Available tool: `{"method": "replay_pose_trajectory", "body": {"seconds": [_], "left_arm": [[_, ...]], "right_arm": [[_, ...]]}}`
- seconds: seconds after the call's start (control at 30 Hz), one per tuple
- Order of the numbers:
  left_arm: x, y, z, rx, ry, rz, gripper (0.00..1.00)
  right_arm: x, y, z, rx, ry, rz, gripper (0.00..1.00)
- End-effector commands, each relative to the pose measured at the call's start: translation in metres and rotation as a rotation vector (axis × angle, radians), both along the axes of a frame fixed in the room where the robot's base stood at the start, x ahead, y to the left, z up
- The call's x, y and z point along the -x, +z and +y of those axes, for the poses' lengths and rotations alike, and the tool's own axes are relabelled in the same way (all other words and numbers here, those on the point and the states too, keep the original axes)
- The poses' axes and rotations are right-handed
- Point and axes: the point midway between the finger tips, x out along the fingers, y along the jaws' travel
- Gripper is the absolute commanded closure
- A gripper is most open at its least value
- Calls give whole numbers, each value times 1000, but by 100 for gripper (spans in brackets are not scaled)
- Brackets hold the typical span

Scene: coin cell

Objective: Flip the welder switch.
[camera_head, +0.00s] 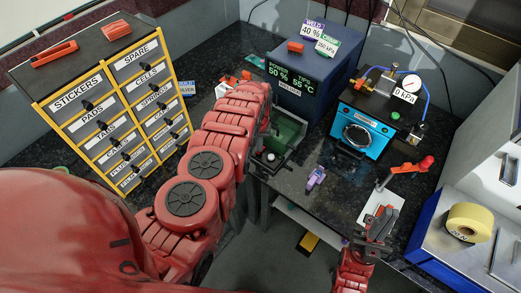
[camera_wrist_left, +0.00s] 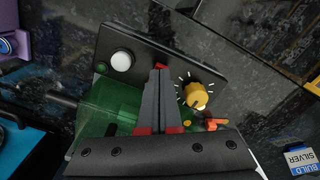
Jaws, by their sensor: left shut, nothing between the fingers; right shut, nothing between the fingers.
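The welder (camera_head: 325,72) is a dark blue-grey box with a green power and tips readout. In the left wrist view its black control panel (camera_wrist_left: 190,62) carries a white round button (camera_wrist_left: 121,61) and a yellow knob (camera_wrist_left: 194,96) with white tick marks. A small red piece (camera_wrist_left: 160,66), possibly the switch, shows right at the fingertips of my left gripper (camera_wrist_left: 159,75); contact cannot be told. That gripper is shut and empty over the panel, mostly hidden by my arm in the head view. My right gripper (camera_head: 378,224) is shut and empty at the lower right.
A labelled drawer cabinet (camera_head: 110,105) stands left. A blue machine with a gauge (camera_head: 365,130) stands right of the welder. A red-handled lever (camera_head: 408,167) is near my right gripper. A small purple object (camera_head: 316,177) lies on the dark bench; yellow tape (camera_head: 468,221) sits far right.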

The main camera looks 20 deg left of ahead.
Motion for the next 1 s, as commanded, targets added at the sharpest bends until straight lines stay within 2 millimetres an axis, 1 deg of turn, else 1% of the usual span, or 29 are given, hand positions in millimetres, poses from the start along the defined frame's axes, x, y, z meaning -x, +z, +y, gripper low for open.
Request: {"method": "replay_pose_trajectory", "body": {"seconds": [0.3, 0.47, 0.57, 1.0], "left_arm": [[0, -6, 0, 0, 0, -1, 100], [0, -2, 0, 0, 0, -1, 100], [-1, 4, 0, 0, 0, -1, 100], [0, 44, 0, 0, 0, 0, 100]], "right_arm": [[0, -5, 0, 0, 0, 0, 100], [0, -2, 0, 0, 0, 0, 100], [0, 3, 0, 0, 0, 0, 100], [0, 31, 0, 0, 0, 0, 100]]}}
